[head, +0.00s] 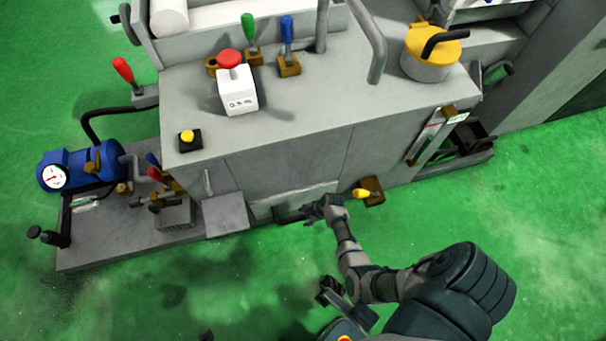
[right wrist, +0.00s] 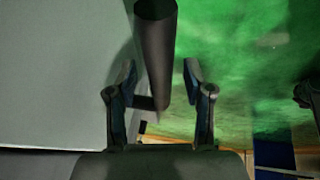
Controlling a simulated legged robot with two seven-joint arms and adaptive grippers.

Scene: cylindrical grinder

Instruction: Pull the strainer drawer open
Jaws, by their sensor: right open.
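The strainer drawer (head: 262,207) is a grey front low on the machine's near side, with a dark bar handle (head: 288,217) along it. The drawer looks shut against the machine. My right gripper (head: 312,211) is at the right end of the handle and hides part of it. In the right wrist view the handle shows as a dark bar (right wrist: 155,55) running between the two spread fingers of my right gripper (right wrist: 160,85). The fingers stand apart on either side of it, with gaps visible.
A yellow-handled valve (head: 373,192) sticks out just right of my right gripper. A grey box (head: 225,214) stands left of the drawer. A blue motor with a gauge (head: 80,167) is at the far left. The green floor (head: 250,280) in front of the drawer is clear.

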